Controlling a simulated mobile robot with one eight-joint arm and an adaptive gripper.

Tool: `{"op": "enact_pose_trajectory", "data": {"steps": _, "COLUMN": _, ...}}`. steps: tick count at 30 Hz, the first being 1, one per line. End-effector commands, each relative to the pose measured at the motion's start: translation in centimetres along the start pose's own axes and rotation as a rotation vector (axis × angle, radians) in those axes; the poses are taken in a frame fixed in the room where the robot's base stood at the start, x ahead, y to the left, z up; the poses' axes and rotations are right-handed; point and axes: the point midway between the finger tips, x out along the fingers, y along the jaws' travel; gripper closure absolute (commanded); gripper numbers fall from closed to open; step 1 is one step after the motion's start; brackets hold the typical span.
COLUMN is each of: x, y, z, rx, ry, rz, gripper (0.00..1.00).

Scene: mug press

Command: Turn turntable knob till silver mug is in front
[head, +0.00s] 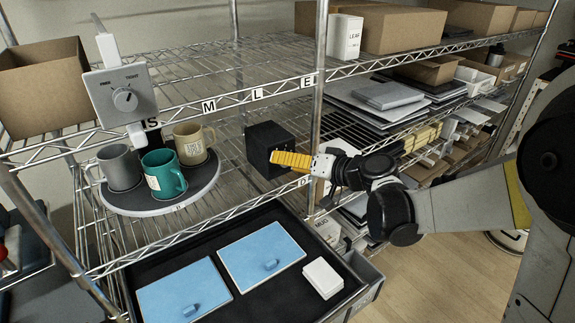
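A grey control box with a round knob (125,99) hangs at the upper left, in front of the wire shelf. Below it is a dark round turntable (150,208) bearing three mugs. The silver-grey mug (120,169) is at its left, the teal mug (164,176) is at its front middle, and the cream mug (194,146) is at its back right. My gripper (278,159), with yellow ridged fingers, points left, well right of the turntable and apart from the knob. Its fingers look like one strip from here, so their opening cannot be told.
A black box (266,138) stands on the shelf right behind my gripper. A shelf post (317,100) rises close to my wrist. Below is a black tray (232,237) with two blue lidded panels and a white box (322,278). A cardboard box (45,87) is at far left.

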Motion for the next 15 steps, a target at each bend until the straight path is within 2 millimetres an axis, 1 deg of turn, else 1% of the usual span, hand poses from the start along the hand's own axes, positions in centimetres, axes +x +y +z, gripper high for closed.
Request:
{"op": "enact_pose_trajectory", "data": {"steps": 3, "x": 0.31, "y": -0.03, "z": -0.01, "rx": 0.000, "ry": 0.000, "rz": 0.000, "gripper": 0.45}}
{"op": "enact_pose_trajectory", "data": {"steps": 8, "x": 0.28, "y": -0.04, "z": -0.03, "rx": 0.000, "ry": 0.000, "rz": 0.001, "gripper": 0.45}}
{"op": "enact_pose_trajectory", "data": {"steps": 9, "x": 0.27, "y": -0.04, "z": -0.03, "rx": 0.000, "ry": 0.000, "rz": 0.001, "gripper": 0.46}}
{"op": "enact_pose_trajectory", "data": {"steps": 11, "x": 0.26, "y": -0.04, "z": -0.02, "rx": 0.000, "ry": 0.000, "rz": 0.000, "gripper": 0.65}}
{"op": "enact_pose_trajectory", "data": {"steps": 12, "x": 0.26, "y": -0.04, "z": -0.02, "rx": 0.000, "ry": 0.000, "rz": 0.001, "gripper": 0.77}}
{"op": "enact_pose_trajectory", "data": {"steps": 14, "x": 0.25, "y": -0.04, "z": -0.02, "rx": 0.000, "ry": 0.000, "rz": 0.000, "gripper": 0.95}}
{"op": "enact_pose_trajectory", "data": {"steps": 15, "x": 0.25, "y": -0.04, "z": -0.02, "rx": 0.000, "ry": 0.000, "rz": 0.000, "gripper": 0.98}}
